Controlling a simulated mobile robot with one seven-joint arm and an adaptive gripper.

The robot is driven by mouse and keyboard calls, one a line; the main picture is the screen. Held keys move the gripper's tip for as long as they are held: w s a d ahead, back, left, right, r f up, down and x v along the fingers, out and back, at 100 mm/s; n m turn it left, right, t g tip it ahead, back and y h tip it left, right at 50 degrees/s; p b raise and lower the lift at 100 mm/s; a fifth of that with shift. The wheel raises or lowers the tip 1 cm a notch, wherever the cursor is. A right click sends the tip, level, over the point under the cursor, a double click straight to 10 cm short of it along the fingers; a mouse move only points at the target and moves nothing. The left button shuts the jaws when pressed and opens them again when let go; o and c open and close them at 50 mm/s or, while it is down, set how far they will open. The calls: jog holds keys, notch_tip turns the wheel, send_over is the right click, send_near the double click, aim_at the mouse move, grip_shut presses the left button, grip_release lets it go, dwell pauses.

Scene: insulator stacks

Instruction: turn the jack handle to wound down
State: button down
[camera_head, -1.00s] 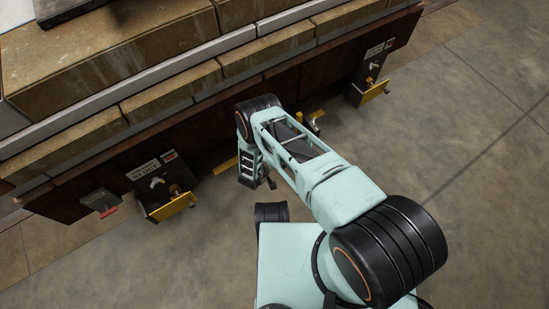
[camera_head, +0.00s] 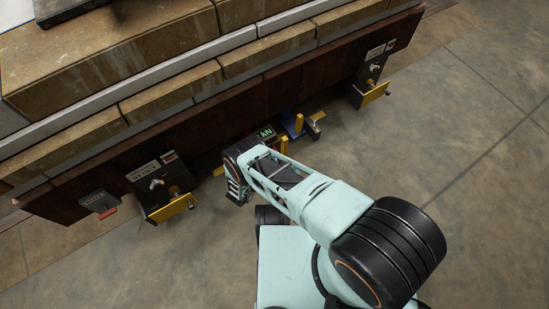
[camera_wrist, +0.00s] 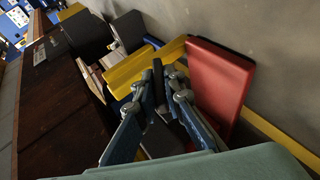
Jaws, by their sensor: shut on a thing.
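My gripper (camera_wrist: 163,84) is in the wrist view, with its fingers closed around a dark bar, which I take to be the jack handle (camera_wrist: 159,92). Most of the bar is hidden between the fingers. In the head view my arm's end is low in front of the dark stack base, and the fingertips cannot be made out there. A blue jack (camera_head: 291,123) with a yellow upright and a lit green "kN" readout (camera_head: 265,133) shows just beyond my wrist, partly under the base.
A red plate (camera_wrist: 220,80) and a yellow bar (camera_wrist: 138,70) are close beside my fingers. Brackets with yellow plates stand along the base at left (camera_head: 172,207) and right (camera_head: 375,93). The concrete floor at right (camera_head: 470,130) is clear.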

jog(key=shift+d, duration=0.25)
jog(key=c, duration=2)
grip_release()
jog(key=shift+f, duration=0.1)
jog(key=shift+c, duration=0.2)
jog(key=shift+a, duration=0.1)
jog(key=shift+a, duration=0.1)
jog(key=v, duration=1.2)
